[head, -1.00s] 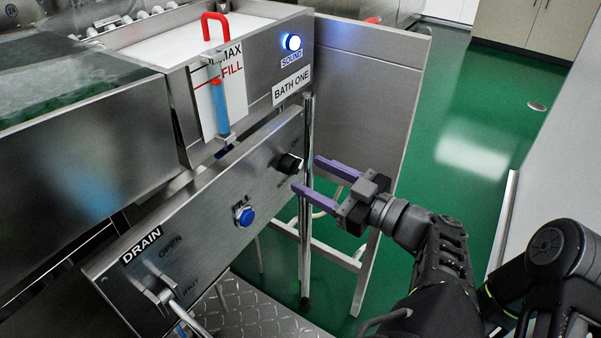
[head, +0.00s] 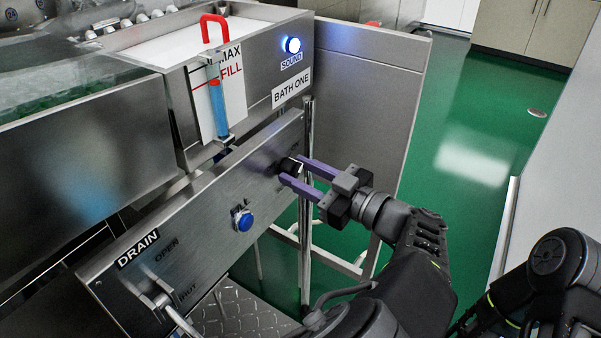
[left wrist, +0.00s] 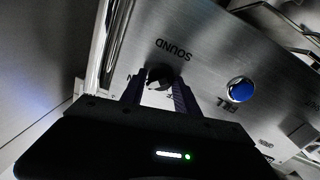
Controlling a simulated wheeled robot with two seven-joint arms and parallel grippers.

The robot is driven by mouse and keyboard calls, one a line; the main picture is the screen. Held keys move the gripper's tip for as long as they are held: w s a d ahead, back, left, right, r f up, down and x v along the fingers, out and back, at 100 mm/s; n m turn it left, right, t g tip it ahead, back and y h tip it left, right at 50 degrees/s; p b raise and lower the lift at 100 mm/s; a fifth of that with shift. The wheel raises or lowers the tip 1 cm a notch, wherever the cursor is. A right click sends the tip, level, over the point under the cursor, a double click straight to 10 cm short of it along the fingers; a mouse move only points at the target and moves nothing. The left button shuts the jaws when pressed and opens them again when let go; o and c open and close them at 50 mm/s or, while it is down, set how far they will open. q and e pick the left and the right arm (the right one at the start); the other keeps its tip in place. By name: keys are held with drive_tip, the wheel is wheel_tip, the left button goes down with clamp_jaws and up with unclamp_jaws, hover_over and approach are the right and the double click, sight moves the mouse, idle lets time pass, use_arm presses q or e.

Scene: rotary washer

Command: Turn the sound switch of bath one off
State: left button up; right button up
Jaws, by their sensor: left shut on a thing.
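The sound switch is a black knob (head: 287,166) on the steel control panel (head: 205,200) under the BATH ONE label (head: 292,88). My left gripper (head: 292,171) is shut on this knob, with its purple fingers on either side. In the left wrist view the knob (left wrist: 158,73) sits between the fingertips, below the word SOUND. The knob's exact pointer position is hard to make out. The SOUND light (head: 292,45) above glows bluish white. My right gripper is not in view.
A blue FILL button (head: 243,220) is on the same panel, left of the knob. The drain handle (head: 160,300) is at the panel's lower left. A vertical steel post (head: 307,220) stands close beside my fingers. Green floor (head: 475,150) is open at the right.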

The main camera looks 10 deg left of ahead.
use_arm(q)
drive_tip(key=shift+s+f, duration=0.1)
clamp_jaws()
